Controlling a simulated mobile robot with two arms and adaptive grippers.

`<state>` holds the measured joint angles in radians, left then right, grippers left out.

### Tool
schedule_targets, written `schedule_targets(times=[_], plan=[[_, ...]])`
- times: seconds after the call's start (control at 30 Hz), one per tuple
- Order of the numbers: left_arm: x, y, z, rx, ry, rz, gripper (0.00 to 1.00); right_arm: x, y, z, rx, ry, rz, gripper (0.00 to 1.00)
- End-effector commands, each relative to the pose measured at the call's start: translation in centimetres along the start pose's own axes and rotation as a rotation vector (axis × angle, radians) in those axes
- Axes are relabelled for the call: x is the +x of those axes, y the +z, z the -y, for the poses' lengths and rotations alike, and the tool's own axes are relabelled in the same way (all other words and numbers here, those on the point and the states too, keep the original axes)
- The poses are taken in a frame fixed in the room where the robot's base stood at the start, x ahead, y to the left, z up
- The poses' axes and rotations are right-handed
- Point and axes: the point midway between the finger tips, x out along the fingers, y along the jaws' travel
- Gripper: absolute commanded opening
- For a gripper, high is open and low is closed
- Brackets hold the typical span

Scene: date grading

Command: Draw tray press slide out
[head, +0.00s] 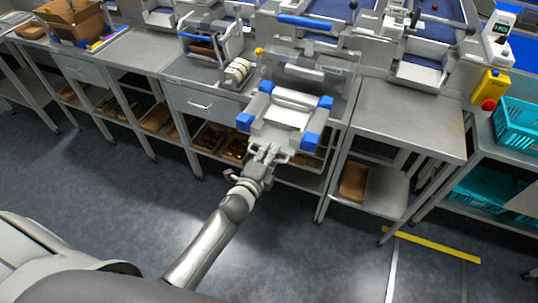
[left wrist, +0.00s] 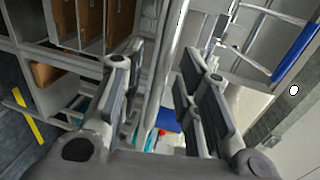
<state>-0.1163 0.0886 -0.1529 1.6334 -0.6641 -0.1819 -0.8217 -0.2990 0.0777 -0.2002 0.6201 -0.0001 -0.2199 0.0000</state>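The tray press slide (head: 287,118) is a light grey frame with blue corner blocks, in the middle of the head view. It sits in front of the press (head: 305,72) and reaches over the bench's front edge. A pale flat piece lies inside the frame. My left gripper (head: 265,152) is at the slide's front bar, close to its near side. In the left wrist view its fingers (left wrist: 160,100) stand apart with a gap between them. Whether they touch the bar cannot be told. My right gripper is in neither view.
A drawer with a handle (head: 200,104) is left of the slide, with brown trays on the shelf below. A steel table (head: 405,118) stands to the right. A yellow box with a red button (head: 489,100) and teal crates (head: 519,125) are at far right. The floor in front is clear.

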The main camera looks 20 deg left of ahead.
Motion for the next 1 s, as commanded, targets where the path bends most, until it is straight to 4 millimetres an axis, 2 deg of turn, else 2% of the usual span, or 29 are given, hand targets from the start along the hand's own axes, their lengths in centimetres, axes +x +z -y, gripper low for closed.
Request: schedule_targets(times=[0.2, 0.33, 0.8, 1.0], plan=[[-0.2, 0.0, -0.1, 0.0, 0.002, 0.0, 0.3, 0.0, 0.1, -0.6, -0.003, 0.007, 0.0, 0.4], [-1.1, 0.0, -0.2, 0.0, 0.003, 0.0, 0.3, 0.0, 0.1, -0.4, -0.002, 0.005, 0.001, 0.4], [-9.4, 0.0, -0.1, -0.001, 0.003, 0.0, 0.3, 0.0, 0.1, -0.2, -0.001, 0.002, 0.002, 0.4], [-11.4, 0.0, -0.1, 0.0, 0.001, 0.0, 0.3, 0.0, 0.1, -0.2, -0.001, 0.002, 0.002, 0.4]])
